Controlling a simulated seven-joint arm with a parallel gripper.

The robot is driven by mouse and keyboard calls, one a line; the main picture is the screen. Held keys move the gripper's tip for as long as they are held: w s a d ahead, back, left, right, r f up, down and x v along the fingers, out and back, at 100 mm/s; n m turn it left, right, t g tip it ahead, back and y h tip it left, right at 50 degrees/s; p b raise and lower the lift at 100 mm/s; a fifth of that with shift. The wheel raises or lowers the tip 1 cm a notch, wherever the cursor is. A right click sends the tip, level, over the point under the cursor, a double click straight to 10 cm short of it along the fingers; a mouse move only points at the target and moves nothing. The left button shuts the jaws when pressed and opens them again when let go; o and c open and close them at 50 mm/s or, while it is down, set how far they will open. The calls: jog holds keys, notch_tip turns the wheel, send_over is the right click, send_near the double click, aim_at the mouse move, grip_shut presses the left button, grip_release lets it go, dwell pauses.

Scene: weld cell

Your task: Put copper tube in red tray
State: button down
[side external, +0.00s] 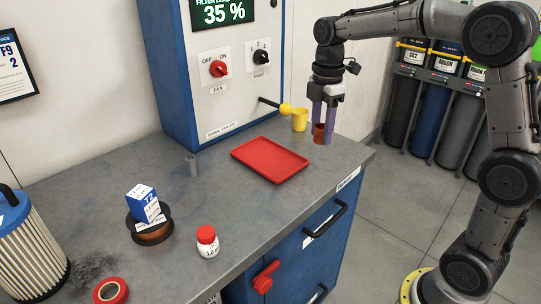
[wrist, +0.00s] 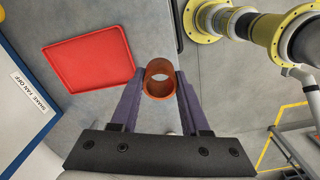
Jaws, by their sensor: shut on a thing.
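The copper tube (wrist: 159,88) is a short orange-brown hollow piece. My gripper (side external: 324,128) is shut on it, with one purple finger on each side. In the side external view the tube (side external: 319,131) shows between the fingers, near the bench's right end; whether it touches the bench is unclear. The red tray (side external: 270,160) is flat, shallow and empty, and lies on the grey bench to the left of my gripper. In the wrist view the tray (wrist: 90,60) is to the left of the tube, apart from it.
A yellow cup (side external: 299,119) stands behind the tray, close to my gripper. A blue control cabinet (side external: 165,75) with a protruding yellow-tipped lever (side external: 285,109) rises behind.

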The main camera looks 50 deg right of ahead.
jog(key=shift+w+a+f, duration=0.15)
jog(key=shift+w+a, duration=0.1)
jog(key=shift+a, duration=0.45)
send_over(275, 163)
jog(key=s, duration=0.1)
jog(key=shift+n, duration=0.3)
notch_tip(275, 163, down, 9)
jog(key=shift+s+a+r, duration=0.1)
jog(key=shift+s+r, duration=0.05)
jog(key=shift+r, duration=0.05)
jog(key=shift+w+f, duration=0.5)
jog(key=shift+f, duration=0.15)
jog(key=shift+w+f, duration=0.1)
jog(key=shift+f, duration=1.45)
jog(key=shift+f, duration=0.1)
jog(key=shift+c, duration=1.9)
grip_release()
jog(key=shift+f, duration=0.1)
